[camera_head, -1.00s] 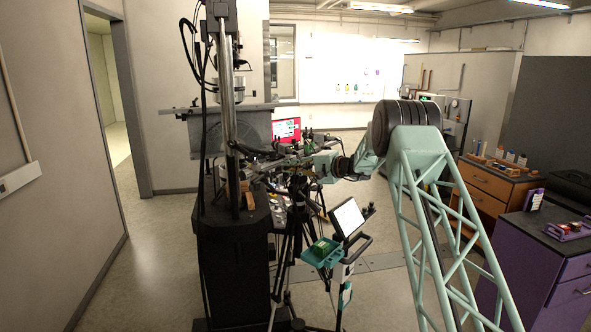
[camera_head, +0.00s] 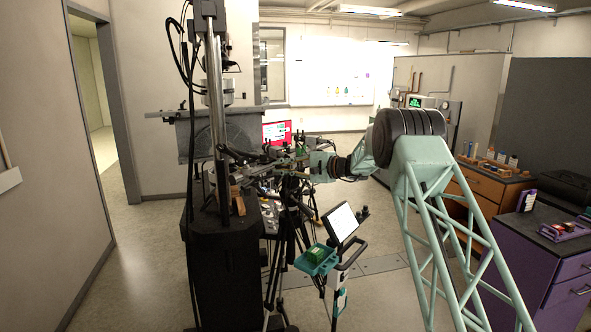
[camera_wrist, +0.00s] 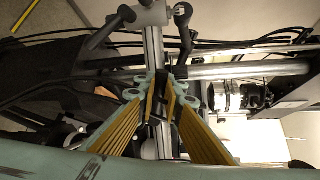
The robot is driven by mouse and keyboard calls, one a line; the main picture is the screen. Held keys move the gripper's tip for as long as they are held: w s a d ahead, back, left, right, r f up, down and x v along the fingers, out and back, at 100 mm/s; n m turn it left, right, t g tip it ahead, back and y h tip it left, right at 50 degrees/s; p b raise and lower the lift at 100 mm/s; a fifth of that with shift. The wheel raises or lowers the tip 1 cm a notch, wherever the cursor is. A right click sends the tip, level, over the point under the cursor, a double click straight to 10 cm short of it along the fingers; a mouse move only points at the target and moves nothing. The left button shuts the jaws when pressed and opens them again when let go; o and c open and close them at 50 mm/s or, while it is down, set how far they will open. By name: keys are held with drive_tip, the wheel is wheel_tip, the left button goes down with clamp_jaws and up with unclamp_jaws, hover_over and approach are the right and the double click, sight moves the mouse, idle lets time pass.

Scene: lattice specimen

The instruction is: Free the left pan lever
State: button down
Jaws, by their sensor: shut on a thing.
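My gripper (camera_wrist: 160,100) shows in the wrist view with its yellow-ribbed fingers closed in on a thin dark part between the tips. I cannot tell for certain whether this part is the left pan lever. Beyond the fingertips is a grey metal rod and clamp (camera_wrist: 152,14). A black lever with a round knob (camera_wrist: 110,25) slants off its left side, and a curved black handle (camera_wrist: 183,22) stands to its right. In the head view my gripper (camera_head: 298,168) reaches left into the rig beside the dark column, where small parts hide the contact.
The dark rig base (camera_head: 225,260) with its metal column (camera_head: 214,90) stands at left. Black tripod legs (camera_head: 290,250) and a stand with a screen (camera_head: 341,223) and teal tray (camera_head: 317,259) are in front. A purple cabinet (camera_head: 555,275) stands right. Floor at left is clear.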

drive_tip(key=shift+r, duration=0.1)
idle(0.3)
drive_tip(key=c, duration=2.7)
unclamp_jaws()
drive_tip(key=shift+d, duration=0.2)
